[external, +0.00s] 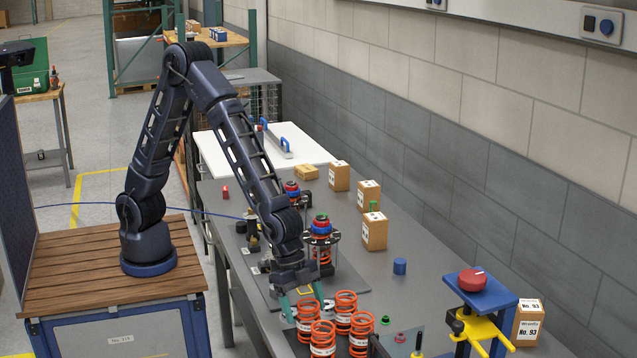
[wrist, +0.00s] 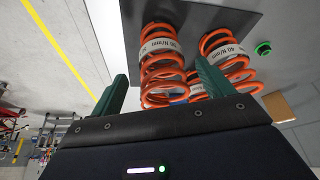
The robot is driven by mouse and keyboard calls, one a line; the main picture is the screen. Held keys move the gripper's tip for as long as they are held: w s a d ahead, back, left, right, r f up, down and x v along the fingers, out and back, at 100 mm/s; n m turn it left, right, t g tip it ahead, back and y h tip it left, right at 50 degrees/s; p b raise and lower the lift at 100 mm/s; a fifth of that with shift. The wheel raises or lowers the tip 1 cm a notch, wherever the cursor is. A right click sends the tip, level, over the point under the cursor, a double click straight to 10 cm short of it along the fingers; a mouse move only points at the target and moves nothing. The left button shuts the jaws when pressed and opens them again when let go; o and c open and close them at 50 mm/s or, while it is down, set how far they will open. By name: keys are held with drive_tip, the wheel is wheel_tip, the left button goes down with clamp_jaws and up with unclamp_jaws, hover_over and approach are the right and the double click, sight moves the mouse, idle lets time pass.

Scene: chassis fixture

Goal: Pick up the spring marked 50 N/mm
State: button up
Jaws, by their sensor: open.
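Several orange coil springs with white tags stand together at the front of the grey bench in the external view. In the wrist view, one spring (wrist: 160,65) shows between the green fingers of my gripper (wrist: 162,78); its tag ends in N/mm, but I cannot read the number surely. A second spring (wrist: 228,55) by the right finger has a tag that looks like 40 N/mm. A further spring is partly hidden behind these. In the external view my gripper (external: 304,299) is open and low over the rear left spring (external: 307,316). No contact is clear.
A caged spring assembly (external: 321,240) stands just behind my gripper. Cardboard boxes (external: 374,231) line the wall side. A blue cylinder (external: 399,266) sits on open bench between.

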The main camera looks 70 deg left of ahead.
sight(309, 317)
drive_tip(key=x, duration=0.3)
drive_tip(key=shift+w+f, duration=0.2)
drive_tip(key=c, duration=1.3)
drive_tip(key=shift+c, duration=0.2)
drive_tip(key=shift+r, duration=0.1)
